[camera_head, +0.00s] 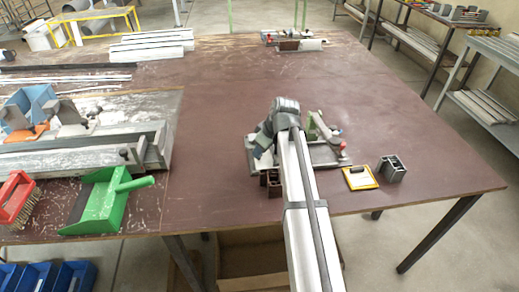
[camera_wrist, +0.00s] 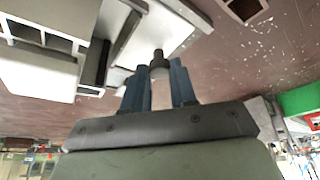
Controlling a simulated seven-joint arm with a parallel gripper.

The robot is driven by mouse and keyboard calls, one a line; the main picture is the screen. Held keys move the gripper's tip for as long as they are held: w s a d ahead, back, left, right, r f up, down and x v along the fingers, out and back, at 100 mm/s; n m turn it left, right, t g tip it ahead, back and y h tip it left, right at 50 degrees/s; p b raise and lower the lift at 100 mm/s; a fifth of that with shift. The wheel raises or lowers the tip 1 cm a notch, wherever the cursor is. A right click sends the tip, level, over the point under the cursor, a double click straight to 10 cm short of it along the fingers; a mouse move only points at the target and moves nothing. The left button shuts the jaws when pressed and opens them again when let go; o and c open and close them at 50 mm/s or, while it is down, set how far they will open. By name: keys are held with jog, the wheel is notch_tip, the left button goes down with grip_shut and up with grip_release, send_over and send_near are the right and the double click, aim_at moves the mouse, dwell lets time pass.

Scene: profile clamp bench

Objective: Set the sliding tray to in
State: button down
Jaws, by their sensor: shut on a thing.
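My gripper (camera_wrist: 160,85) shows in the wrist view with its two blue-grey fingers closed on a small dark knob (camera_wrist: 159,66). The knob stands by a pale flat plate (camera_wrist: 172,32), which seems to be the sliding tray; how they join is partly hidden. In the head view my arm reaches over the clamp fixture (camera_head: 328,156) on the table. My gripper is at the fixture's left side there, and the arm hides the fingertips and the knob. I cannot tell clearly from these views how far the tray stands in or out.
A brown profile piece (camera_head: 273,182), a yellow-framed clipboard (camera_head: 359,178) and a grey profile block (camera_head: 392,169) lie near the table's front edge. A green dustpan (camera_head: 105,202) and a red brush (camera_head: 16,200) are at left.

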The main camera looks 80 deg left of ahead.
jog(key=w, duration=0.8)
jog(key=shift+w, duration=0.2)
jog(key=c, duration=0.9)
grip_release()
jog(key=v, duration=1.4)
jog(key=shift+s, duration=0.1)
